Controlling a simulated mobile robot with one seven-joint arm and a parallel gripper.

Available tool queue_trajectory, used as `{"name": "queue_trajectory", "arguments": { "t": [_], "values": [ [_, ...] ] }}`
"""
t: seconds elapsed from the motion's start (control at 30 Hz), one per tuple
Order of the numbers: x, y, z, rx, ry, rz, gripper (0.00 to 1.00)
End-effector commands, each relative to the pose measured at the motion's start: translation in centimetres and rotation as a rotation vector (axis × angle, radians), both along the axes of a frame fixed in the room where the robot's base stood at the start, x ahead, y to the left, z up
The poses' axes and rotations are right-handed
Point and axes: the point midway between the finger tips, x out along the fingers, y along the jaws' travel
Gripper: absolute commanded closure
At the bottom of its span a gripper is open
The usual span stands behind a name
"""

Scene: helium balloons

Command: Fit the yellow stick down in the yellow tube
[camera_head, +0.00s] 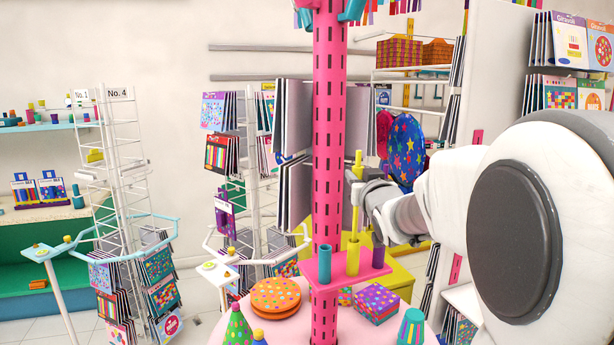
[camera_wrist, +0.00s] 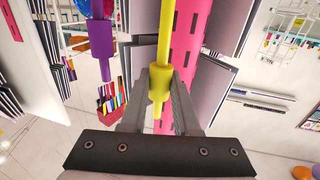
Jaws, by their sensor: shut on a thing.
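The yellow stick (camera_head: 354,225) stands upright, with my gripper (camera_head: 360,193) shut around its upper part. A wider yellow section shows above the jaws. In the wrist view the yellow stick (camera_wrist: 167,35) runs between the fingers of my gripper (camera_wrist: 159,85), with a wider collar there. The yellow tube (camera_head: 353,262) stands on a small pink shelf (camera_head: 322,285), between a teal tube (camera_head: 324,264) and a purple tube (camera_head: 378,257). The stick's lower end meets the top of the yellow tube in line with it; I cannot tell how deep it sits.
The pink slotted post (camera_head: 328,120) rises close left of my gripper. A round starry balloon (camera_head: 406,150) is behind to the right. Orange plates (camera_head: 276,296) and a purple dotted box (camera_head: 376,303) lie below. Card racks (camera_head: 120,170) stand at left.

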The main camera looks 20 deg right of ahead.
Motion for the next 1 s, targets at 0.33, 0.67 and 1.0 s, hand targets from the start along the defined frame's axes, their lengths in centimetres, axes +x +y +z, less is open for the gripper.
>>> {"name": "queue_trajectory", "arguments": {
  "t": [0.33,0.67,1.0],
  "values": [
    [0.0,0.0,-1.0,0.0,0.0,0.0,1.0],
    [0.0,0.0,-1.8,0.0,0.0,0.0,1.0],
    [0.0,0.0,-2.7,0.0,0.0,0.0,1.0]
  ]
}}
